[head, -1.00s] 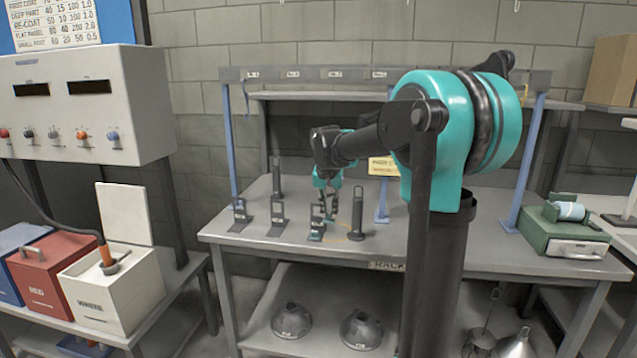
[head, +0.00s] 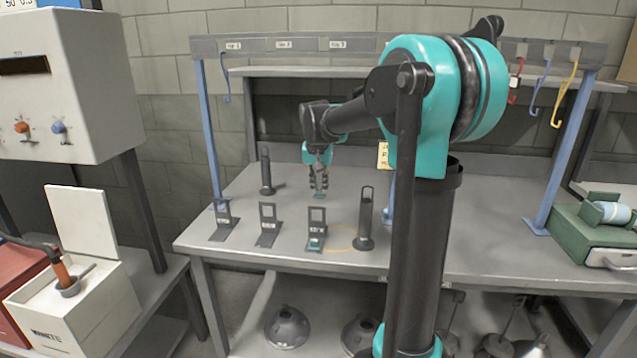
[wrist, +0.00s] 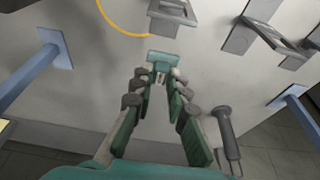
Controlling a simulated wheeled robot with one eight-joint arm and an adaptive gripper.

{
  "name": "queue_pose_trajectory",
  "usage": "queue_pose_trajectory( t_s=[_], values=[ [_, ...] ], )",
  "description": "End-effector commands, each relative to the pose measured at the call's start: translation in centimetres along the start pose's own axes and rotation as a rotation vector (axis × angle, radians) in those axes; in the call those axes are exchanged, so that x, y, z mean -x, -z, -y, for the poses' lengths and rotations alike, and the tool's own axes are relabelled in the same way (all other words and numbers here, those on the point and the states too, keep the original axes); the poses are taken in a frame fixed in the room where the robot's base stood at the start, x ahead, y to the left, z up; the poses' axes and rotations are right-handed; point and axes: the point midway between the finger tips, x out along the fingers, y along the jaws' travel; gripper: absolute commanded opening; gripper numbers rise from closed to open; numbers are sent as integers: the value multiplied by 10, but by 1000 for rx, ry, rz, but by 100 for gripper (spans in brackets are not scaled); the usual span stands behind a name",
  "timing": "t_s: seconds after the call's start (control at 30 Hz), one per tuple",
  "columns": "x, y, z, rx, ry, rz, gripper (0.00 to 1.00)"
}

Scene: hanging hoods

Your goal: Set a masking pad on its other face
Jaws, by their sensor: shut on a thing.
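My gripper (head: 319,188) points down over the bench, behind the row of small stands. Its fingers are shut on a small teal masking pad (wrist: 163,57), which sits at the fingertips in the wrist view. The pad shows a flat teal face with a pale stub (wrist: 160,74) on the side toward the fingers. I cannot tell whether the pad touches the bench (head: 290,205). Another small teal piece (head: 316,244) lies on the foot of the right-hand stand (head: 317,218).
Two more stands (head: 268,226) (head: 222,222) are to the left. Dark upright rods stand at the right (head: 365,222) and back left (head: 266,172). A yellow ring (head: 343,238) marks the bench. Blue posts (head: 208,130) carry the hook rail (head: 290,45).

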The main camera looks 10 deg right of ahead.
Motion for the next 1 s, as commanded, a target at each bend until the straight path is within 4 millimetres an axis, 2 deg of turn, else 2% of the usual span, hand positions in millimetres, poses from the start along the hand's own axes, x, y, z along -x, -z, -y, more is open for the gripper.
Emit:
queue_pose_trajectory(
  t_s=[1.0],
  values=[
    [-88,-24,0,0,0,0,0]
  ],
)
